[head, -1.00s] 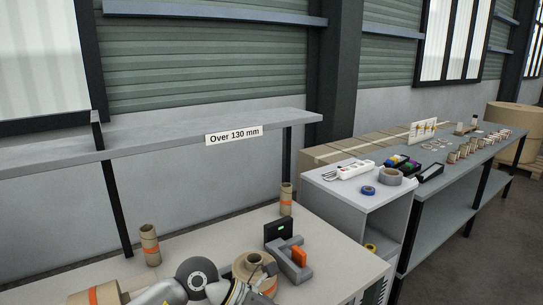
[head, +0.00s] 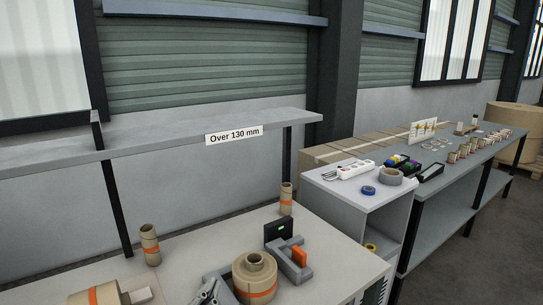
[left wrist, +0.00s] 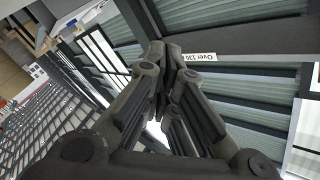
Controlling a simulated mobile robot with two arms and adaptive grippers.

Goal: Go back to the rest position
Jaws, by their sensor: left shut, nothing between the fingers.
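My left gripper (head: 208,293) shows at the bottom edge of the head view, only partly in frame, left of a kraft roll with an orange band (head: 255,277). In the left wrist view its dark fingers (left wrist: 162,80) are together, with nothing between them. My right gripper is in neither view.
On the bench (head: 200,240) stand another large roll (head: 95,293), two upright cores (head: 150,245) (head: 286,199) and a grey fixture with a dark display (head: 279,232). A shelf labelled "Over 130 mm" (head: 234,135) spans above. A grey cabinet (head: 345,215) stands to the right.

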